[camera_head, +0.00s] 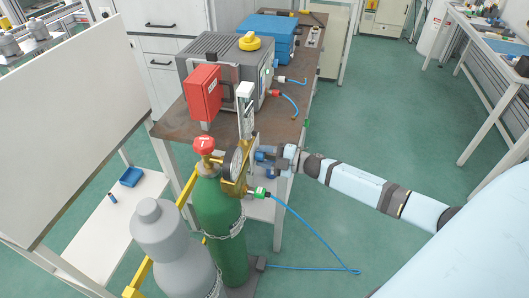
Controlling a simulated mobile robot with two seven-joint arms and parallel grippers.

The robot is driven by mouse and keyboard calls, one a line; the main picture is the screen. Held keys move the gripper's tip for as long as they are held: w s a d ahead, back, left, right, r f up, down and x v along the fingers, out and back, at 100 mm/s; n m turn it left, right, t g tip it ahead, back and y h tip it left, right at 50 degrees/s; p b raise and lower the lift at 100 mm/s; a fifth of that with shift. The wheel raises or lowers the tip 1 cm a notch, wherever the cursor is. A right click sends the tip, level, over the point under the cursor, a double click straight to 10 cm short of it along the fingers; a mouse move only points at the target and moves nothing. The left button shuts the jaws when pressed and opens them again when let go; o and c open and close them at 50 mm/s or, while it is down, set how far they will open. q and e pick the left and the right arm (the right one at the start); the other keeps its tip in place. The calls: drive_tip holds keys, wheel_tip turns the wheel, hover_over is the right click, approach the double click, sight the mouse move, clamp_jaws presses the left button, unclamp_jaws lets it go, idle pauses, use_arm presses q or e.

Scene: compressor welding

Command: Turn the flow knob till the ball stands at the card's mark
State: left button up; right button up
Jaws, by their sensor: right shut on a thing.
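A green gas cylinder (218,222) with a red cap-like handwheel (205,145) stands in front of the brown table. A brass regulator with a round gauge (237,163) is on its right side. A slim upright flowmeter with a white top and card (247,112) rises above the gauge. The ball and the card's mark are too small to make out. My right gripper (264,163) reaches in from the right at the regulator, just below the flowmeter. It is shut on what seems to be the flow knob, which the fingers mostly hide. My left gripper is out of view.
A grey cylinder (172,240) stands to the left, with a yellow frame and chains nearby. A blue hose (305,222) runs from the green fitting (260,192) to the floor. A red box (201,92) and grey machine stand on the table (172,122). Floor at right is clear.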

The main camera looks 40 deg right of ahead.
drive_tip(key=shift+r+m, duration=0.1)
drive_tip(key=shift+m, duration=0.2)
idle(0.4)
drive_tip(key=o, duration=0.9)
drive_tip(key=shift+s+d+f, duration=0.2)
drive_tip(key=shift+s+d, duration=0.1)
drive_tip(key=shift+s, duration=0.05)
drive_tip(key=shift+b+v, duration=0.95)
drive_tip(key=shift+v, duration=5.5)
